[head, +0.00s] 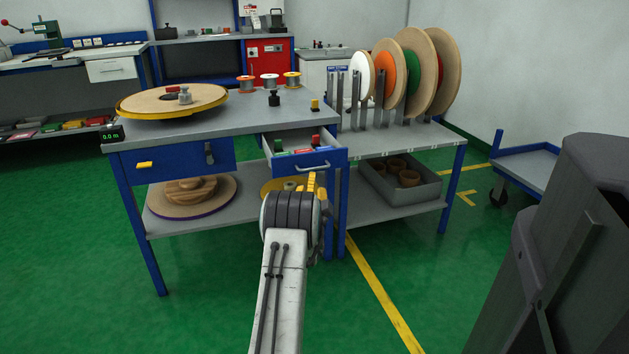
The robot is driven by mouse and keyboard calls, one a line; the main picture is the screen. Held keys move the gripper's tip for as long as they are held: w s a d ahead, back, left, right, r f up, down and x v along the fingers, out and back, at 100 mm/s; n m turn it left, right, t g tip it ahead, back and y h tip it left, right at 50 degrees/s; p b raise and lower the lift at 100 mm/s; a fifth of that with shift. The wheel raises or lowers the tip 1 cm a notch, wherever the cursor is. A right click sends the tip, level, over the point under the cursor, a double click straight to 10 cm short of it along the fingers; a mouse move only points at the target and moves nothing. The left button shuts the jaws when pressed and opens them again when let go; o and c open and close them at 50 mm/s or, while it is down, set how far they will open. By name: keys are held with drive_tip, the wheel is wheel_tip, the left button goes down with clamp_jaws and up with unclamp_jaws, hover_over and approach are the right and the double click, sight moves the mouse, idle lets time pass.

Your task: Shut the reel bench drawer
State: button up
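The reel bench (225,127) has a grey top and blue legs. Its drawer (338,157), at the right of the bench front, is pulled out and open. Small red, green and blue items lie inside it. The drawer's pale bar handle (313,168) is on its front face. My gripper (316,184) is just below and in front of the handle, with yellow finger parts showing. My wrist hides most of it, so I cannot tell whether it touches the drawer or how far its fingers are apart.
A large wooden reel (160,101) and small spools (270,80) stand on the bench top. A rack of upright reels (412,60) is at the right. A blue-edged cart (527,165) stands farther right. Green floor in front is clear.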

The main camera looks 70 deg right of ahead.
sight(315, 171)
drive_tip(key=shift+s+b+x, duration=0.2)
drive_tip(key=shift+b+x, duration=2.65)
drive_tip(key=shift+x, duration=0.75)
clamp_jaws()
